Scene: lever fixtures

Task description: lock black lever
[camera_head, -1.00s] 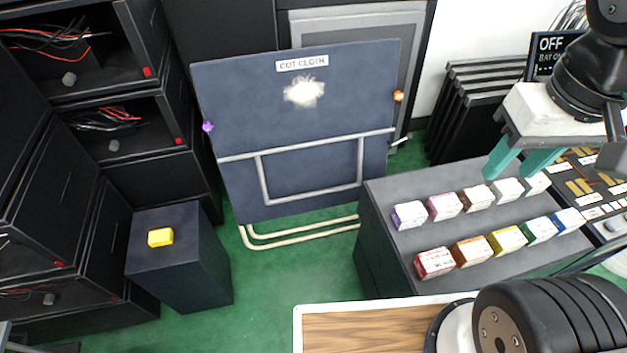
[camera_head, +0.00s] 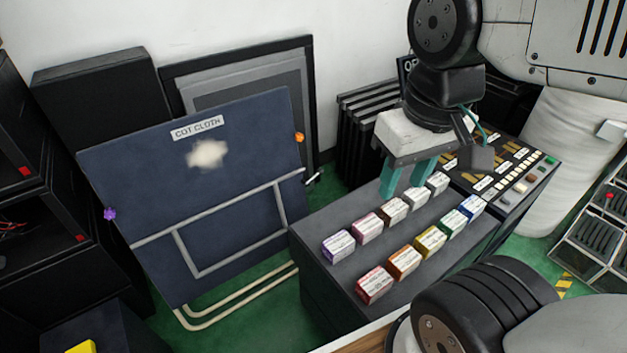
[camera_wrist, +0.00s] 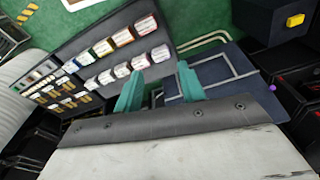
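My gripper (camera_head: 406,182) has two teal fingers, spread apart with nothing between them. In the head view it hangs by the back row of small boxes, near the control panel (camera_head: 497,172). In the wrist view my gripper (camera_wrist: 160,74) also shows open and empty, with the boxes and the dark blue board beyond its fingertips. I cannot make out a black lever for certain in either view. A small light handle (camera_head: 314,179) sticks out beside the right edge of the board; I cannot tell whether it belongs to a lever.
A dark cabinet (camera_head: 318,262) bears two rows of coloured boxes. The dark blue "COT CLOTH" board (camera_head: 240,135) leans at the left. Black shelving (camera_head: 20,235) stands at the far left. A grilled console (camera_head: 597,225) is at the right. Green floor shows between them.

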